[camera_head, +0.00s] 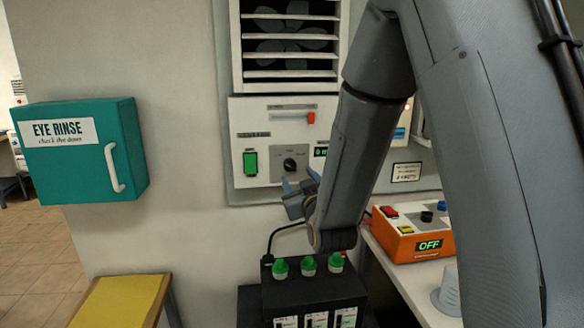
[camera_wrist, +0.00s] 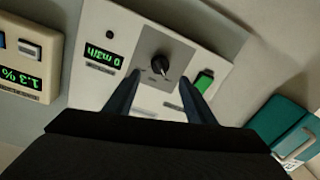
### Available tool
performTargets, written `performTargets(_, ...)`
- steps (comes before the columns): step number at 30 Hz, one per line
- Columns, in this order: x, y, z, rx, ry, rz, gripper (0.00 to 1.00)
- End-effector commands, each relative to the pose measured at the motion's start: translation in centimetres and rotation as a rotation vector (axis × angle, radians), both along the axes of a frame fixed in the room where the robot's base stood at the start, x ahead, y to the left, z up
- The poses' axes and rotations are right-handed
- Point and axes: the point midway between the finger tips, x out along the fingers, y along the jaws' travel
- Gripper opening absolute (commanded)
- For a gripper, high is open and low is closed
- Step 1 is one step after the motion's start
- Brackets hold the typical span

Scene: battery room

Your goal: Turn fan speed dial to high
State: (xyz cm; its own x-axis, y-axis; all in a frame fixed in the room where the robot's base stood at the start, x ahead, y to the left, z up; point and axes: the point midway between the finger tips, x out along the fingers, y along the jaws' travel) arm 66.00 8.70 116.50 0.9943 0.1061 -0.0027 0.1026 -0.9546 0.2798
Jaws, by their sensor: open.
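The fan speed dial (camera_head: 290,164) is a black knob on a grey plate on the white fan panel (camera_head: 262,112), below the louvred fan. In the wrist view the dial (camera_wrist: 159,66) shows upside down, with small labels around it that I cannot read. My gripper (camera_head: 298,184) is open and empty, just below and in front of the dial. In the wrist view its two fingers (camera_wrist: 157,92) point at the panel, one either side of the dial's lower part in the picture, apart from the knob. A green display (camera_wrist: 108,63) reads 0 m³/h.
A green rocker switch (camera_head: 250,163) and a red-tipped slider (camera_head: 310,118) are on the same panel. A teal eye rinse box (camera_head: 130,150) hangs at left. A black battery with green caps (camera_head: 315,290) stands below my gripper. An orange charger (camera_head: 412,246) reading OFF is at right.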

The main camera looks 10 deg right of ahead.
Motion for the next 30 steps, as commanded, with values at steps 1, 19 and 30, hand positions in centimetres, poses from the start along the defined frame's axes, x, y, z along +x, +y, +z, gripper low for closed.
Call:
performTargets(1, 0.3, 0.1, 0.1, 0.000, -0.005, 0.000, 0.50)
performTargets(19, 7.4, 0.8, 0.1, 0.000, -0.003, 0.001, 0.50)
performTargets(30, 7.6, 0.8, 0.0, 0.000, -0.003, 0.001, 0.40)
